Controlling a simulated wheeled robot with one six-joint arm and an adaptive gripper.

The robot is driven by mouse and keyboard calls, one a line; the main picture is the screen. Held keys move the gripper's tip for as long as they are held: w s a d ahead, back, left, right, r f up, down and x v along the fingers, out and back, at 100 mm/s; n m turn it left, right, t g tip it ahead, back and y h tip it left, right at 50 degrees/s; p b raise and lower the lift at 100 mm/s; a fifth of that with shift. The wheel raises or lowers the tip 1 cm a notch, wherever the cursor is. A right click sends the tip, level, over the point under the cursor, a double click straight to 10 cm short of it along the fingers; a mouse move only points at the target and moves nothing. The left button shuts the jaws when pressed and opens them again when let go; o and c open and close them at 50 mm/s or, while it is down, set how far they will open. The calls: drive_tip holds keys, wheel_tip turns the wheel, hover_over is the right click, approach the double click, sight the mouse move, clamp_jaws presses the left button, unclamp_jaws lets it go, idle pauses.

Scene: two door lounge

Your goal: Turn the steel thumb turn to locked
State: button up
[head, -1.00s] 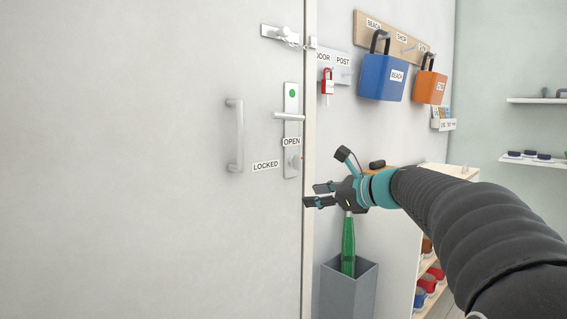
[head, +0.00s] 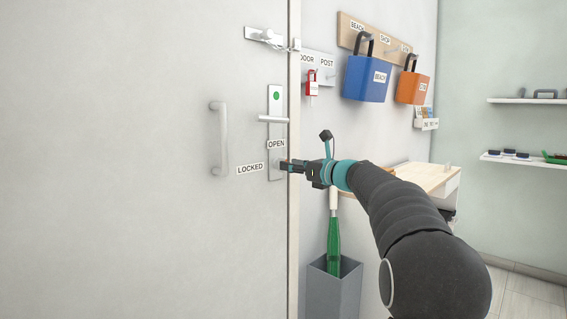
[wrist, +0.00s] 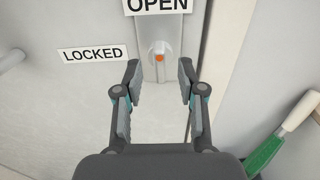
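The steel thumb turn (wrist: 159,52) is a round grey knob with an orange mark, low on the door's lock plate (head: 276,104). The OPEN label (wrist: 158,5) is directly above it and the LOCKED label (wrist: 93,54) is to its left. A green dot shows at the plate's top in the head view. My gripper (wrist: 159,72) is open and empty, its fingertips on either side of the thumb turn in the picture. Contact cannot be told. In the head view my gripper (head: 283,166) is at the plate's lower end and largely hides the thumb turn.
A lever handle (head: 273,119) sits above the thumb turn, and a vertical pull handle (head: 219,140) is to the left. The door frame (head: 294,220) runs close on the right.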

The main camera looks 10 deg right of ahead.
sight(283, 172)
drive_tip(key=shift+x, duration=2)
clamp_jaws()
